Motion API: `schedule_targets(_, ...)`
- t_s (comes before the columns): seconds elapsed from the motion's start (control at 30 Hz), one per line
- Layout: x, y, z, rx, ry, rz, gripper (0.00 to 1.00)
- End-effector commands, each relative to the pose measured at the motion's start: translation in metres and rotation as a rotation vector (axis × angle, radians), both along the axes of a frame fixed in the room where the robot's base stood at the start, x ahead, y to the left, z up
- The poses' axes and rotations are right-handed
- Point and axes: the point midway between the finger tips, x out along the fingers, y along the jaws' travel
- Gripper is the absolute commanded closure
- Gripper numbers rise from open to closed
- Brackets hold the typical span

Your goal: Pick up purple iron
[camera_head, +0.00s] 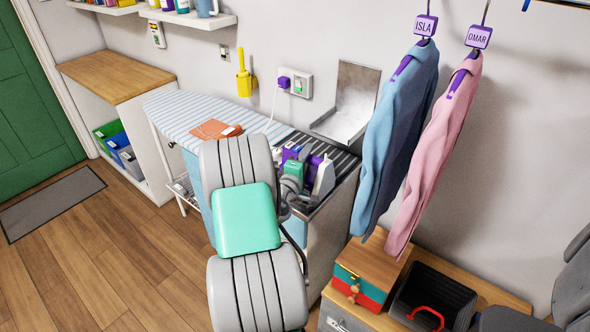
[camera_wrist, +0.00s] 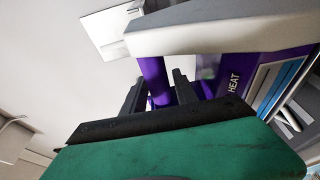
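The purple iron (camera_wrist: 155,80) has a grey-white handle on top and a panel marked "HEAT". In the head view the purple iron (camera_head: 313,163) stands among other items on the dark ribbed rest at the board's right end, partly hidden by my arm. My gripper (camera_wrist: 160,92) is right at the iron. In the wrist view its two dark fingers stand on either side of a purple post under the handle. I cannot tell whether they press on it. In the head view my gripper (camera_head: 293,172) is small and partly hidden.
A striped ironing board (camera_head: 185,103) holds an orange folded cloth (camera_head: 215,129). A metal plate (camera_head: 348,100) is against the wall behind the rest. Blue (camera_head: 400,125) and pink (camera_head: 440,150) garments hang to the right. A black bin (camera_head: 432,297) and a box (camera_head: 362,275) are at lower right.

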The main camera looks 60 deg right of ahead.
Motion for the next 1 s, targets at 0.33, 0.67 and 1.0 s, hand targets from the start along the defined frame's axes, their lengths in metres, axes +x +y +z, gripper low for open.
schedule_targets(0.33,0.0002,0.0004,-0.0002,0.000,-0.001,0.000,0.92)
schedule_targets(0.67,0.0002,0.0007,-0.0004,0.001,-0.001,0.000,1.00)
schedule_targets(1.0,0.0002,0.0008,-0.0006,0.001,-0.001,0.001,1.00)
